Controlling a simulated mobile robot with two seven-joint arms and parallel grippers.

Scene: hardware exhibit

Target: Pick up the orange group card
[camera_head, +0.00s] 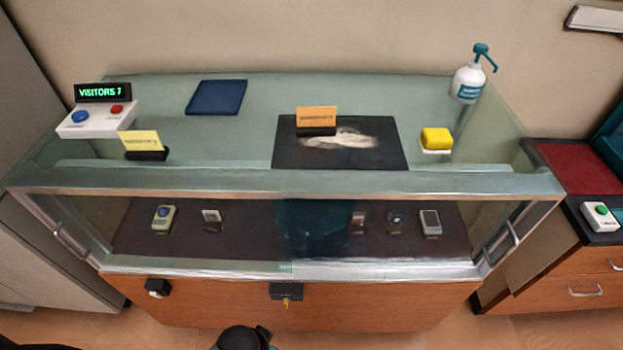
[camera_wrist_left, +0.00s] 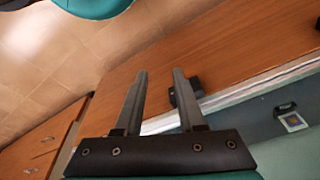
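The orange group card (camera_head: 317,116) stands upright in a dark holder (camera_head: 316,131) on the glass counter top, at the back edge of a black mat (camera_head: 290,156). A white smear or cloth-like patch lies on the mat just in front of it. In the left wrist view my left gripper (camera_wrist_left: 158,75) has its two fingers spread apart with nothing between them. It is in front of the wooden lower front of the display case (camera_wrist_left: 235,45), away from the card. My right gripper does not show in either view.
A yellow card (camera_head: 141,140) in a holder, a visitor counter box (camera_head: 97,121), a blue pad (camera_head: 216,97), a yellow sponge (camera_head: 436,138) and a pump bottle (camera_head: 467,83) stand on the counter. Devices sit behind the glass. A side cabinet (camera_head: 560,265) stands at right.

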